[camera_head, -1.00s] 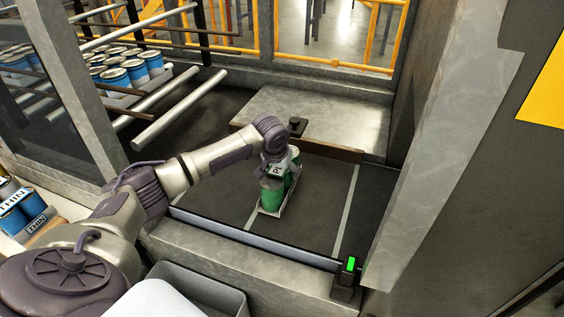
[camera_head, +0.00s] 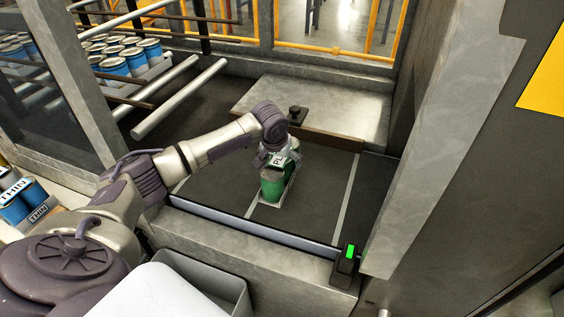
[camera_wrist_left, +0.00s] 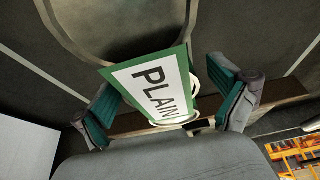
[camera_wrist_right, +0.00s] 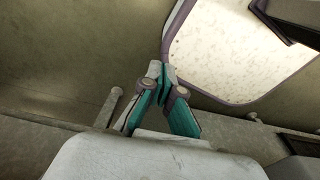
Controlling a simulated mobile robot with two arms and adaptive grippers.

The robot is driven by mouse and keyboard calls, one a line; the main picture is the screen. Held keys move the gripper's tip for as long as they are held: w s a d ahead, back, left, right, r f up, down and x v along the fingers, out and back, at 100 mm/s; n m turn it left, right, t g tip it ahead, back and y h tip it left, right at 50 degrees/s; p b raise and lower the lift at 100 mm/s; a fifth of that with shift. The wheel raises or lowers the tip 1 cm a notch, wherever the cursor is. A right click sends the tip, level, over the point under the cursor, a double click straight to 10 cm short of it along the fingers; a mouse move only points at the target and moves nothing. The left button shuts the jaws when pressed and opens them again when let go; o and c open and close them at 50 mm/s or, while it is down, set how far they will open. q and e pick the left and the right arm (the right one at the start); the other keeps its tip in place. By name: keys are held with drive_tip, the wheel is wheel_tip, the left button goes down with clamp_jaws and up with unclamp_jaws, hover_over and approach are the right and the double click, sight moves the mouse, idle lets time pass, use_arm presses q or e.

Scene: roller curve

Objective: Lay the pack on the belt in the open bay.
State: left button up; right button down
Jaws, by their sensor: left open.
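The pack (camera_head: 272,187), green cans on a pale tray, sits on the dark belt (camera_head: 313,200) near the left white line, left of the right one. My left gripper (camera_head: 278,161) is right over it, hiding its far part. In the left wrist view the pack's green-edged card (camera_wrist_left: 150,85) reading PLAIN lies between the fingers of my left gripper (camera_wrist_left: 168,86). The fingers are spread, with gaps on both sides. My right gripper (camera_wrist_right: 163,82) shows only in its own wrist view, with its fingertips together and nothing seen between them.
A lamp (camera_head: 350,250) glows green on the bay's near sill, at the end of a metal rail (camera_head: 270,232). A raised metal plate (camera_head: 335,108) closes off the far side. Rollers (camera_head: 165,97) and blue cans (camera_head: 115,66) are at left. A grey wall stands at right.

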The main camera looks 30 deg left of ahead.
use_arm(q)
drive_tip(key=b+v, duration=0.1)
drive_tip(key=v, duration=0.9)
drive_tip(key=shift+s+r, duration=0.25)
drive_tip(key=shift+r, duration=0.05)
